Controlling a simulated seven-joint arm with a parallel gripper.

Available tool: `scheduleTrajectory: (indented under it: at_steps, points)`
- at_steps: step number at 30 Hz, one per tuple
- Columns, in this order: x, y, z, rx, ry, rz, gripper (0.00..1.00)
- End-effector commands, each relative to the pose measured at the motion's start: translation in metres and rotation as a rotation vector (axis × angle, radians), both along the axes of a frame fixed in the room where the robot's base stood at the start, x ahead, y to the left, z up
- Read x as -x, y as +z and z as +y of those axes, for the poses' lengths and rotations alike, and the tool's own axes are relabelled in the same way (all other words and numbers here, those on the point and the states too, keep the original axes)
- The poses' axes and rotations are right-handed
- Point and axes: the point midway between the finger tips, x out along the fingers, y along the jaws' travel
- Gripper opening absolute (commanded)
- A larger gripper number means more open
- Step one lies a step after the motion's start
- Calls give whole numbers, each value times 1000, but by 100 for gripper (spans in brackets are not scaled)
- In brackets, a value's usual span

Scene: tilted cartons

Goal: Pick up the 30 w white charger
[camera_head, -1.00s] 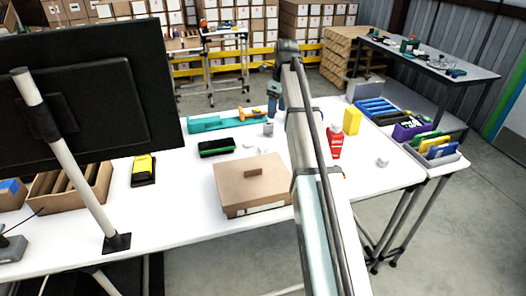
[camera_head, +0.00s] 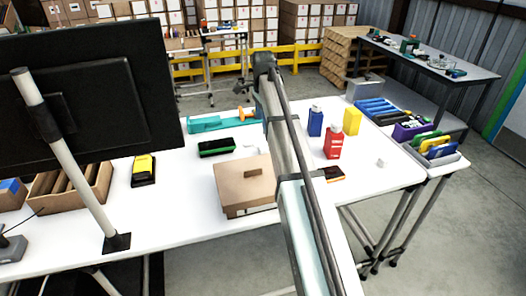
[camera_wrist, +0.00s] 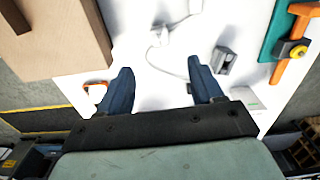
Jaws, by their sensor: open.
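A white charger-like piece (camera_wrist: 158,36) with a thin white cable lies on the white table in the wrist view, ahead of my fingers. Its label cannot be read. My gripper (camera_wrist: 162,72) is open, with two dark blue fingers apart and nothing between them but table and cable. The cable runs between the fingers toward the right fingertip. In the head view, my arm hides the gripper, and small white pieces (camera_head: 250,149) show just left of the arm. A separate small white block (camera_head: 381,162) stands at the right of the table.
A cardboard box (camera_wrist: 55,35) is close on the left in the wrist view. A grey block (camera_wrist: 224,60) stands near the right finger, and an orange-handled tool (camera_wrist: 291,47) lies beyond. Red (camera_head: 333,142), blue (camera_head: 315,122) and yellow (camera_head: 352,120) containers stand right of my arm.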

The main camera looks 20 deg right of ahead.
Motion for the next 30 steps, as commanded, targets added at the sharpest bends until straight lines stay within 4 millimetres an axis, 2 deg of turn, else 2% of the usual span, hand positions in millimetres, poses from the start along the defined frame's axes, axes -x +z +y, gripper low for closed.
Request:
scheduleTrajectory:
  at_steps: [5,18,30]
  points:
    - [0,-8,0,-1,49,0,66]
    - [1,-74,0,-1,48,2,66]
    - [1,-94,0,-1,47,1,66]
